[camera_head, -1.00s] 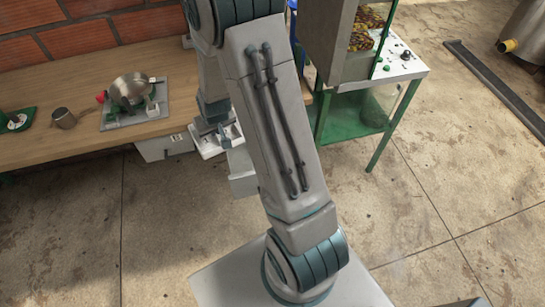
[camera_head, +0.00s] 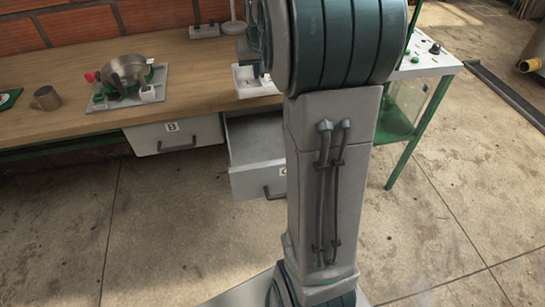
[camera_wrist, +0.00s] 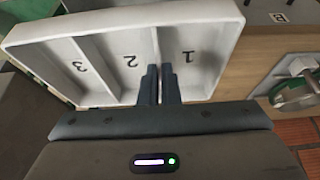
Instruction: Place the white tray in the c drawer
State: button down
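The white tray (camera_wrist: 105,55) fills much of the wrist view, with compartments numbered 1, 2 and 3. My gripper (camera_wrist: 160,72) is shut on the tray at the divider between compartments 1 and 2. In the head view, part of the tray (camera_head: 246,80) shows at the right of the worktop, beside my arm, which hides the rest of it and most of my gripper. Whether it touches the worktop cannot be told. The C drawer (camera_head: 252,145) is pulled out below the worktop, its label partly covered by my arm. No tray shows in its visible part.
The B drawer (camera_head: 172,135) is closed, left of the open one. A green-framed stand (camera_head: 405,115) is at right. Floor in front is clear.

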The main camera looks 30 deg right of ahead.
jog(key=shift+s+d+f, duration=0.1)
jog(key=shift+d+f, duration=0.05)
jog(key=shift+f, duration=0.05)
notch_tip(320, 180, down, 27)
jog(key=b, duration=0.4)
jog(key=shift+f+b, duration=0.15)
jog(key=shift+b, duration=0.15)
jog(key=shift+f, duration=0.2)
jog(key=c, duration=1.6)
grip_release()
jog(key=shift+c, duration=0.2)
jog(key=shift+r, duration=0.1)
